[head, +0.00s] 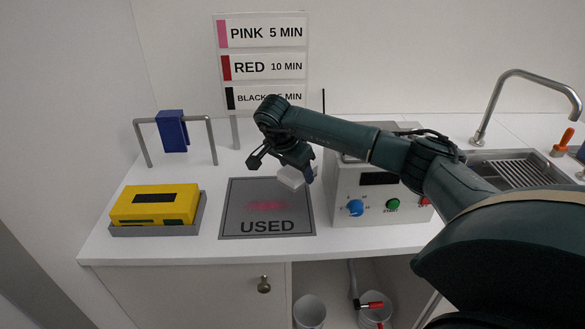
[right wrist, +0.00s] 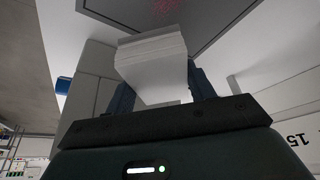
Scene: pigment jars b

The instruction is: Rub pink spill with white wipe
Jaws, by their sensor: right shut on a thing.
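The pink spill (head: 267,206) is a faint smear on the grey mat (head: 236,218) marked USED; its speckles also show at the top of the right wrist view (right wrist: 165,10). My right gripper (head: 290,172) is shut on the white wipe (head: 291,179), a folded white block that also shows between the fingers in the right wrist view (right wrist: 152,62). The wipe is over the mat's upper right part, up and to the right of the spill. It looks held above the mat, apart from the spill. My left gripper is not in view.
A white machine (head: 376,195) with knobs stands right of the mat. A sink (head: 510,167) is at right. The counter's front edge is clear.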

